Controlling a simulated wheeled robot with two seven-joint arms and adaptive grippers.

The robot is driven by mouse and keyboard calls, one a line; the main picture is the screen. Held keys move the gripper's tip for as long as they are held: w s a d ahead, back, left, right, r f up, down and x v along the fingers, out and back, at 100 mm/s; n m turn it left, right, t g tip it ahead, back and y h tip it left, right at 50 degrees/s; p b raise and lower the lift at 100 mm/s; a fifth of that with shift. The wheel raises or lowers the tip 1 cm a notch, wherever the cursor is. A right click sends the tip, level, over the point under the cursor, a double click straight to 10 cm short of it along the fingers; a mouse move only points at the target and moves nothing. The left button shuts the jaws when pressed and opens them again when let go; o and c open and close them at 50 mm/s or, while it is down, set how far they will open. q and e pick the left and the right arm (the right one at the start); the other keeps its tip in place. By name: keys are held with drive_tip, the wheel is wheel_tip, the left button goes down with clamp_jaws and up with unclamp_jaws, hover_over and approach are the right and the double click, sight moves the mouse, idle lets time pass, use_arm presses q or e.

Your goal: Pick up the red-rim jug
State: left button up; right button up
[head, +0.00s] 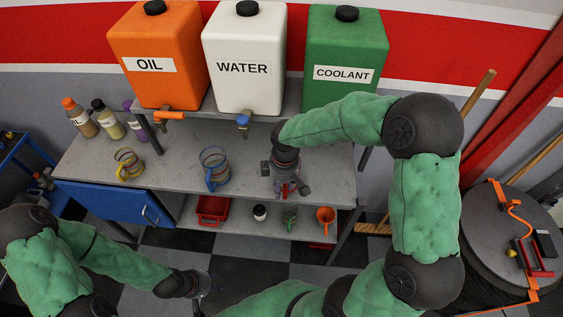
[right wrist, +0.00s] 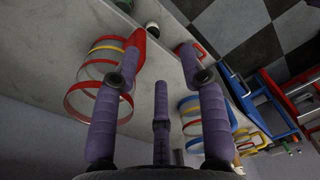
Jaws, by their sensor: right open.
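My right gripper (head: 287,190) is open and points down at the jug. In the right wrist view its purple fingers (right wrist: 165,70) are spread, and the left finger overlaps the jug's handle side. My left gripper (head: 200,299) is low at the bottom, far from the jug; its jaws are unclear.
The blue-rim jug (head: 213,170) and yellow-rim jug (head: 127,165) stand to the left on the grey bench (head: 180,165). Oil (head: 155,60), water (head: 243,62) and coolant (head: 345,62) tanks stand behind. The lower shelf holds a red bin (head: 212,208) and an orange cup (head: 326,217).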

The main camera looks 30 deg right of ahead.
sight(285, 188)
drive_tip(key=shift+n, duration=0.3)
drive_tip(key=r, duration=0.1)
drive_tip(key=d+r, duration=0.1)
drive_tip(key=w+r, duration=0.1)
drive_tip(key=shift+d+r+p, duration=0.4)
drive_tip(key=shift+d+h, duration=0.15)
drive_tip(key=shift+h, duration=0.15)
wheel_tip(285, 188, down, 10)
drive_tip(key=shift+f+b, duration=0.2)
drive_tip(key=shift+b, duration=0.85)
use_arm(q)
drive_tip(key=shift+w+f, duration=0.3)
drive_tip(key=shift+w, duration=0.15)
use_arm(e)
drive_tip(key=shift+w, duration=0.1)
clamp_jaws()
